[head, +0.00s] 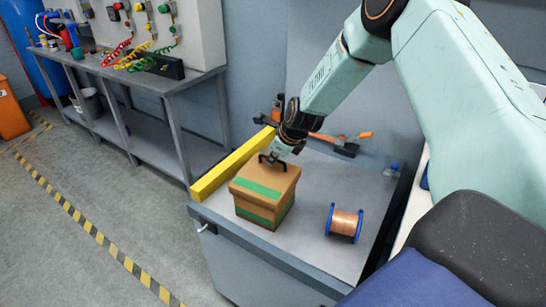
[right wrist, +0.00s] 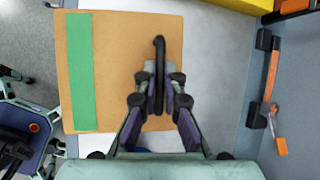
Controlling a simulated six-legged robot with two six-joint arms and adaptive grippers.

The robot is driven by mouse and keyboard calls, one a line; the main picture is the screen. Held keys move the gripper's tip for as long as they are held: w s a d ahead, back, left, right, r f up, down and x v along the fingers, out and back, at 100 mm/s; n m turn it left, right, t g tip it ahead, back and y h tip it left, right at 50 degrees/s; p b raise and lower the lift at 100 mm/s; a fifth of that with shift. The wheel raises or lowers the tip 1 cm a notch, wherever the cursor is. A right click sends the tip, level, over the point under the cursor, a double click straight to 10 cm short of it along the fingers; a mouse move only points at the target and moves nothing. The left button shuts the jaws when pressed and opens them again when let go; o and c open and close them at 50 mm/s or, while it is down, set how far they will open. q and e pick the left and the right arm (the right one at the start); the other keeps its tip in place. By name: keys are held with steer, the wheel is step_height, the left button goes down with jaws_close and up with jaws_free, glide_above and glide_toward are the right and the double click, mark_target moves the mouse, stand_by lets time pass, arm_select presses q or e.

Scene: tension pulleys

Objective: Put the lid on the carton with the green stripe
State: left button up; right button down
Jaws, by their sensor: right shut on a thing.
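The brown carton (head: 262,218) with a green stripe stands on the grey bench near its left edge. The brown lid (head: 282,178), also with a green stripe, lies on top of the carton, over its opening. I cannot tell whether it is fully seated. My right gripper (head: 279,153) is shut on the lid's dark handle, above the lid. In the right wrist view, the fingers (right wrist: 160,100) close on the upright handle (right wrist: 160,62), and the lid (right wrist: 118,60) hides the carton. My left gripper is not in view.
A copper wire spool (head: 344,223) with blue flanges stands right of the carton. A yellow bar (head: 232,165) runs close along the carton's left. Orange-handled tools (head: 345,140) lie at the back. The bench between carton and spool is clear.

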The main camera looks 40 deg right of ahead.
steer(key=shift+f+b, duration=0.75)
stand_by(0.6)
steer(key=c, duration=1.4)
jaws_free()
steer(key=shift+r, duration=0.1)
